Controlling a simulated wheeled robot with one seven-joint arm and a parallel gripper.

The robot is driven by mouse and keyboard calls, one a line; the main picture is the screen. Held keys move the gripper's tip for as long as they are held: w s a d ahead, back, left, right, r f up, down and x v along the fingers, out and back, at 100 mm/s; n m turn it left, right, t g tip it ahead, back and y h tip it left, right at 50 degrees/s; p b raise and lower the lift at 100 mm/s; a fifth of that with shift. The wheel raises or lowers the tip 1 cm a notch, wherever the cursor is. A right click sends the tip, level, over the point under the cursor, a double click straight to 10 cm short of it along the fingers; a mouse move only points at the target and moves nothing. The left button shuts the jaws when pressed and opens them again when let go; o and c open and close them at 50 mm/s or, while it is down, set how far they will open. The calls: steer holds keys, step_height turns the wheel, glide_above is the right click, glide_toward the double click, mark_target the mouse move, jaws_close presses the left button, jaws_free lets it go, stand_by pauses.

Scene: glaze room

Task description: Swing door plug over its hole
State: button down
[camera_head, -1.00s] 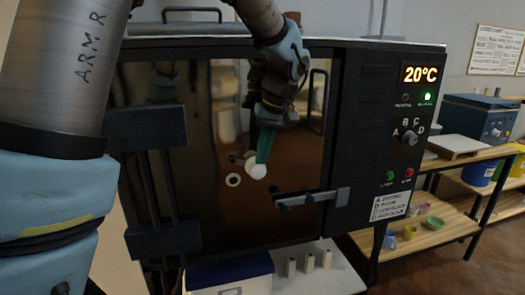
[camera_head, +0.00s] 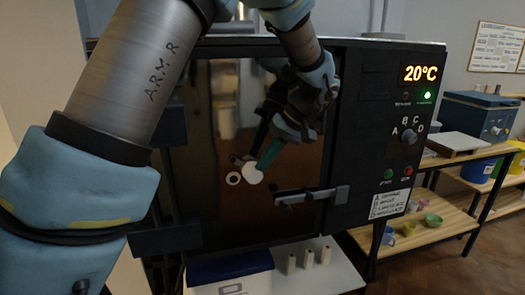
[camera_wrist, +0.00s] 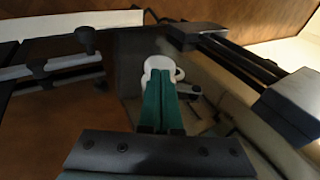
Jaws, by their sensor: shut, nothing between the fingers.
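The white round door plug (camera_head: 253,173) is on the glossy kiln door (camera_head: 230,110). The hole is a small pale ring with a dark centre (camera_head: 233,179), just left of the plug and uncovered. My gripper (camera_head: 261,166) is shut, with its green fingers slanting down-left and their tips at the plug's upper right edge. In the wrist view, the shut green fingers (camera_wrist: 160,75) overlap the white plug (camera_wrist: 159,62) and hide part of it. I cannot tell whether the tips press on it.
A door latch handle (camera_head: 312,195) sticks out right of the plug. The control panel (camera_head: 407,130) reads 20°C. Below the door, several small pale posts (camera_head: 308,258) and a dark blue box (camera_head: 230,266) stand on a white surface. A shelf (camera_head: 440,215) is at right.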

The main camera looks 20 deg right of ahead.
mark_target(259, 177)
step_height(259, 177, down, 3)
steer(key=y, duration=0.3)
steer(key=shift+a+r+t, duration=0.1)
steer(key=shift+r+t, duration=0.05)
steer(key=shift+t, duration=0.15)
steer(key=shift+a+f+b, duration=0.25)
steer(key=shift+f+b, duration=0.35)
steer(key=shift+b, duration=0.05)
steer(key=shift+r+y, duration=0.15)
steer(key=shift+y, duration=0.15)
steer(key=shift+r+p, duration=0.75)
